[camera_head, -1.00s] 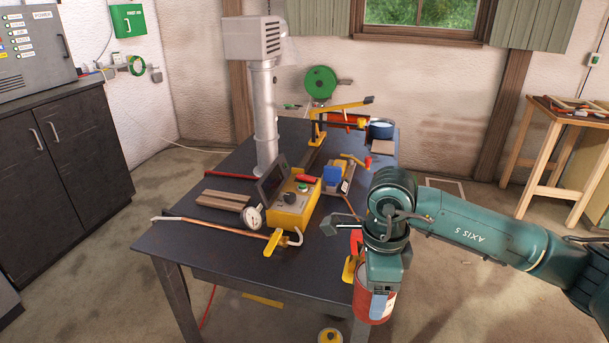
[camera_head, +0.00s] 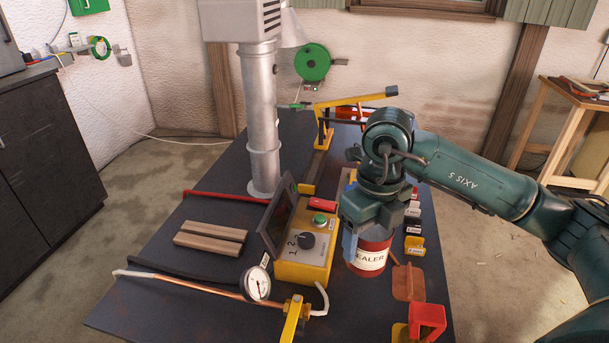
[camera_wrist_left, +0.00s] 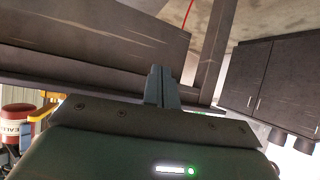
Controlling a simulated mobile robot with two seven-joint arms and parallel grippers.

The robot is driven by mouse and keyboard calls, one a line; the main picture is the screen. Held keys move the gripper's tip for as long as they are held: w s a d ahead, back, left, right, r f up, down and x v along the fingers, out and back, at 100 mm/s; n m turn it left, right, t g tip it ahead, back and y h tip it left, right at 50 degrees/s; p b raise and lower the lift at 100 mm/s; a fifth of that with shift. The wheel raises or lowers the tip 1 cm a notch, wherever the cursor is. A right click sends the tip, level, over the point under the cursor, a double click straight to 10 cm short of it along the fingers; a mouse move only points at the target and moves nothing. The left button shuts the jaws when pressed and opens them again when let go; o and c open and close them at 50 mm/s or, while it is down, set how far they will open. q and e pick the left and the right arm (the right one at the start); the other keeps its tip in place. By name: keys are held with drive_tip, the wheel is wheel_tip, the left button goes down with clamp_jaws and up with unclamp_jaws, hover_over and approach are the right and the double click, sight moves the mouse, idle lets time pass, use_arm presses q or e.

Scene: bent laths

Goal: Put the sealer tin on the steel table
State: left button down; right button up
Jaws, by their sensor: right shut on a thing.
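The red sealer tin (camera_head: 370,256), with a pale label, is upright in my right gripper (camera_head: 366,226), which is shut on its upper part. The tin is over the steel table (camera_head: 180,318), just right of the yellow control box; I cannot tell whether its base touches the top. The gripper hides the tin's top. The tin also shows at the left edge of the left wrist view (camera_wrist_left: 17,122). My left gripper (camera_wrist_left: 163,85) shows only in that view, its fingers together and empty, beside the table's dark side.
The yellow control box (camera_head: 305,262) is close left of the tin. A brown block (camera_head: 408,283) and a red-and-yellow piece (camera_head: 428,318) are close at its right and front. A gauge (camera_head: 257,284) and copper pipe (camera_head: 200,294) lie at front left. Wooden strips (camera_head: 210,240) lie farther left.

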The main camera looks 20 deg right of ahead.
sight(364, 259)
drive_tip(key=shift+w+f, duration=0.3)
drive_tip(key=shift+f, duration=0.1)
wheel_tip(364, 259, down, 5)
drive_tip(key=shift+s+f, duration=0.1)
drive_tip(key=shift+s, duration=0.05)
drive_tip(key=shift+f, duration=0.65)
wheel_tip(364, 259, down, 3)
drive_tip(key=shift+f+p, duration=0.1)
drive_tip(key=shift+p, duration=0.3)
drive_tip(key=shift+f, duration=0.25)
drive_tip(key=o, duration=1.2)
drive_tip(key=shift+r, duration=0.1)
use_arm(q)
drive_tip(key=shift+f, duration=0.1)
